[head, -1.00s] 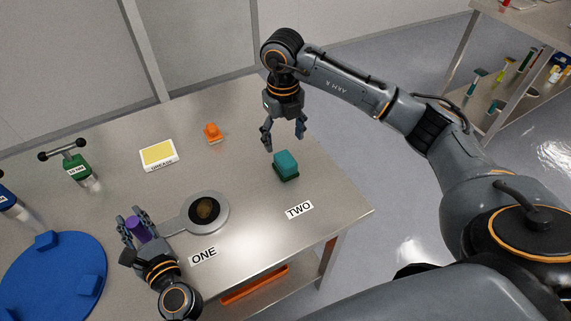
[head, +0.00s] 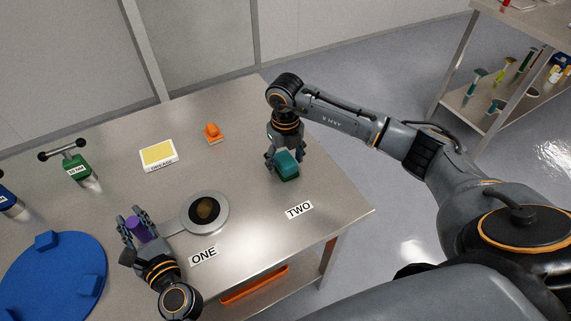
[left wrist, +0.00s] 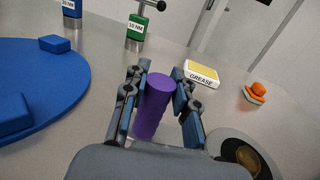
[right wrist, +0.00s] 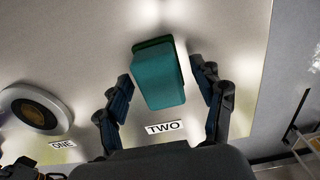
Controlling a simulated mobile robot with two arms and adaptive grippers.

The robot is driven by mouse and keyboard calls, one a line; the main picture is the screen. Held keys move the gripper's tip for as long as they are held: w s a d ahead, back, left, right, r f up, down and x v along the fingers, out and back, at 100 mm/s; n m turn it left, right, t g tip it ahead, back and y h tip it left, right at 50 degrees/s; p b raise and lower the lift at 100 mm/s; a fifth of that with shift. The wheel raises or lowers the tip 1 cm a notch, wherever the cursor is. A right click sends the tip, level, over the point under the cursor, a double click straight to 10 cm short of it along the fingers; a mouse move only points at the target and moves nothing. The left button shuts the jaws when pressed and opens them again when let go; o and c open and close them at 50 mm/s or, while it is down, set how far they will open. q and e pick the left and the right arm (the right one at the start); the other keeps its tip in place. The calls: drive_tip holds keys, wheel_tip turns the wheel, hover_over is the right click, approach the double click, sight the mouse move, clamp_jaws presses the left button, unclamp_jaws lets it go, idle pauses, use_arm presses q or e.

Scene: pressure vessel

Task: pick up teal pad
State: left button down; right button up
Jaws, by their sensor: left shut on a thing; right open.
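The teal pad (head: 286,163) is a block with a darker green base, standing on the metal table near the TWO label. In the right wrist view the teal pad (right wrist: 158,80) sits between the fingers. My right gripper (head: 284,160) is open and lowered around the pad, with a gap on each side in the right wrist view (right wrist: 165,95). My left gripper (head: 137,225) is shut on a purple cylinder (head: 138,229), which also shows in the left wrist view (left wrist: 152,107). The left gripper is at the lower left, beside the round disc's handle.
A round disc with a dark centre (head: 206,212) lies near the ONE label (head: 203,255). A grease box (head: 158,155), an orange-topped brush (head: 212,133), a green T-handle tool (head: 77,168) and a blue round plate (head: 50,285) are on the table (head: 250,240).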

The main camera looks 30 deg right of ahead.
sight(286, 159)
drive_tip(key=c, duration=1.2)
drive_tip(key=shift+r, duration=0.15)
drive_tip(key=shift+c, duration=0.2)
wheel_tip(286, 159, up, 10)
drive_tip(key=shift+f, duration=0.1)
